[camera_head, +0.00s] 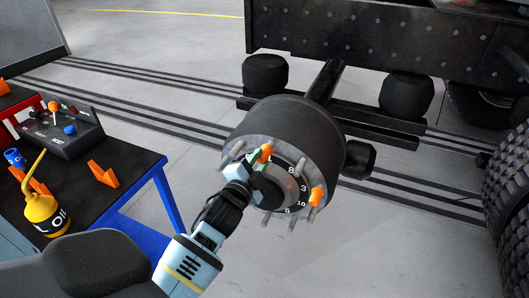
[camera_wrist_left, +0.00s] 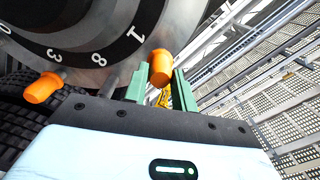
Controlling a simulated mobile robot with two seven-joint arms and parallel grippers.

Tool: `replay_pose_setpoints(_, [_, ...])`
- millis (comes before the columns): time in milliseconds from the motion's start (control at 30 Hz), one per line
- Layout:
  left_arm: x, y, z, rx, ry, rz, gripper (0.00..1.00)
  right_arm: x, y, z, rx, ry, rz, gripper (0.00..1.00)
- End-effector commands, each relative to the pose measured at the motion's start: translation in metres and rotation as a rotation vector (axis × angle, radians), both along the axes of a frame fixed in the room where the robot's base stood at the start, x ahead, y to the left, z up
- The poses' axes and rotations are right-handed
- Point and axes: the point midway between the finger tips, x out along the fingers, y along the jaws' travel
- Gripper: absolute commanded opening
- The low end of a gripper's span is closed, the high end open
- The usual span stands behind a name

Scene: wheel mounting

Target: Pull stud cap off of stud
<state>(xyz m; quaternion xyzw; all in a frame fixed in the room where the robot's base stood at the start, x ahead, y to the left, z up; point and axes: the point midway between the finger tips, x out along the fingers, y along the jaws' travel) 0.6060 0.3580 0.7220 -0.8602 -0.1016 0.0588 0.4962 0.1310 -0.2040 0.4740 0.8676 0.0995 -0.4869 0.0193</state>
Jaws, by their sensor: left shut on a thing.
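The dark wheel hub (camera_head: 283,150) has a grey face with a ring of studs and a numbered black ring. It fills the upper left of the left wrist view (camera_wrist_left: 85,35). My left gripper (camera_head: 259,160) is at the upper left of the hub face, its green fingers shut on an orange stud cap (camera_head: 265,153). That cap shows between the fingers in the left wrist view (camera_wrist_left: 161,66). I cannot tell whether it still sits on its stud. A second orange stud cap (camera_head: 316,196) is on a stud at the right; it also shows in the wrist view (camera_wrist_left: 43,88). My right gripper is not in view.
A dark table (camera_head: 130,172) at the left holds a control box (camera_head: 62,130), a yellow oil can (camera_head: 43,208) and orange holders (camera_head: 103,174). A large tire (camera_head: 510,190) stands at the right. The floor below the hub is clear.

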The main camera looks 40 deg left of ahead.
Motion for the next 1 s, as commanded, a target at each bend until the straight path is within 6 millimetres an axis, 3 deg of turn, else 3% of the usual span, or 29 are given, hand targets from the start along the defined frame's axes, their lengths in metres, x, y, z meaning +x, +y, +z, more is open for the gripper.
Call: replay_pose_setpoints(1000, [-0.026, -0.006, 0.001, 0.000, -0.001, 0.001, 0.00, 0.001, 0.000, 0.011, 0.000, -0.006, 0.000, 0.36])
